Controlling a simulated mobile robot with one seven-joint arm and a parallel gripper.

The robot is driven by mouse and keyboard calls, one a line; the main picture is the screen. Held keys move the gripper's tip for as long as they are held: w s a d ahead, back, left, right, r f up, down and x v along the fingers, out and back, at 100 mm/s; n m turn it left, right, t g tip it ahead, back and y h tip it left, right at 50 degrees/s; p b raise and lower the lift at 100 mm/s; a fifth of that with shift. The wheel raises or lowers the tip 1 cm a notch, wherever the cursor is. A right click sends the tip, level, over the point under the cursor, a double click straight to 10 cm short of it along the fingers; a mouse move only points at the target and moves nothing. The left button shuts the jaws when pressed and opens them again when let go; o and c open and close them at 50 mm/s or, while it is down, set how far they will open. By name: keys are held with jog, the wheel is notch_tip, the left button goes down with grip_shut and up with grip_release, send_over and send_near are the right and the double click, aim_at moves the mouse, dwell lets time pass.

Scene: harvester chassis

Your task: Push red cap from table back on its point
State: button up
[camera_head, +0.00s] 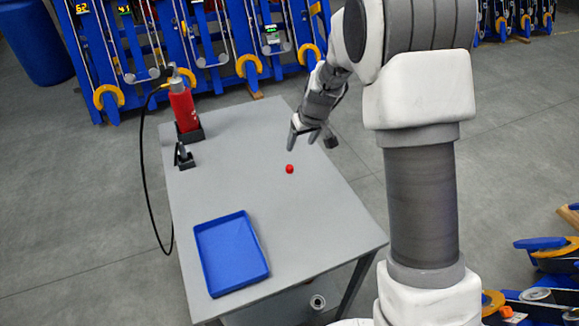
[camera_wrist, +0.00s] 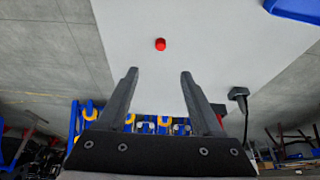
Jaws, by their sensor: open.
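The small red cap (camera_head: 289,169) lies on the bare top of the grey table (camera_head: 330,215), right of the table's middle. In the wrist view the red cap (camera_wrist: 160,44) shows beyond the fingertips, centred between them. My gripper (camera_head: 302,138) is above the table, close to the cap and apart from it. In the wrist view my gripper (camera_wrist: 160,74) has its two fingers spread with nothing between them. I cannot tell which spot is the cap's point.
A blue tray (camera_head: 262,262) sits at the table's near left. A red cylinder (camera_head: 184,108) with a black hose (camera_head: 141,165) stands at the far left, with a small dark device (camera_head: 184,156) in front. The table around the cap is clear. Blue racks (camera_head: 240,50) stand behind.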

send_near(290, 167)
jog(key=shift+x, duration=4.35)
jog(key=shift+w+r, duration=0.1)
jog(key=shift+w, duration=0.05)
grip_shut()
